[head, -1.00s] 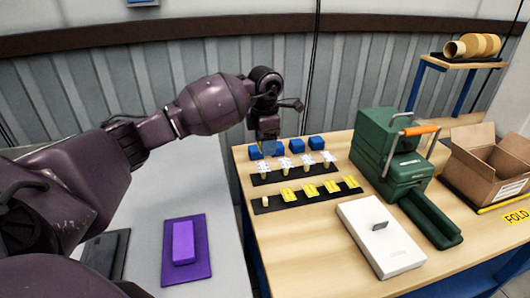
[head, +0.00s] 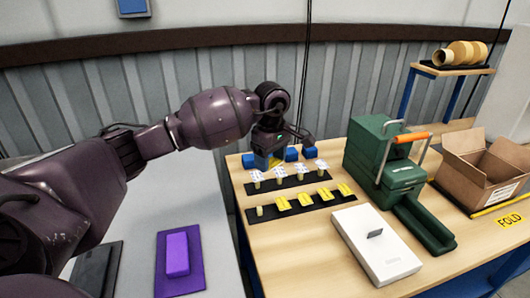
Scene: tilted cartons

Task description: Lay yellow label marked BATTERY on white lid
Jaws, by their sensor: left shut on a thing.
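My left gripper (head: 273,152) is over the back left of the wooden table, by the blue blocks and behind the label strips. It is shut on a yellow label (head: 276,163), of which only a small part shows; its marking cannot be read. Several yellow labels (head: 305,199) stand on posts along the front black strip, their print too small to read. The leftmost post (head: 260,211) there is bare. The white lid (head: 386,259) lies flat at the table's front, with a small grey piece (head: 375,233) on it. The gripper is well behind and left of it. My right gripper is out of view.
White labels (head: 299,171) stand on a second black strip, with blue blocks (head: 291,154) behind. A green machine (head: 378,150) with an orange handle and an open carton (head: 483,170) stand right. A purple block (head: 178,252) on a mat lies on the grey table.

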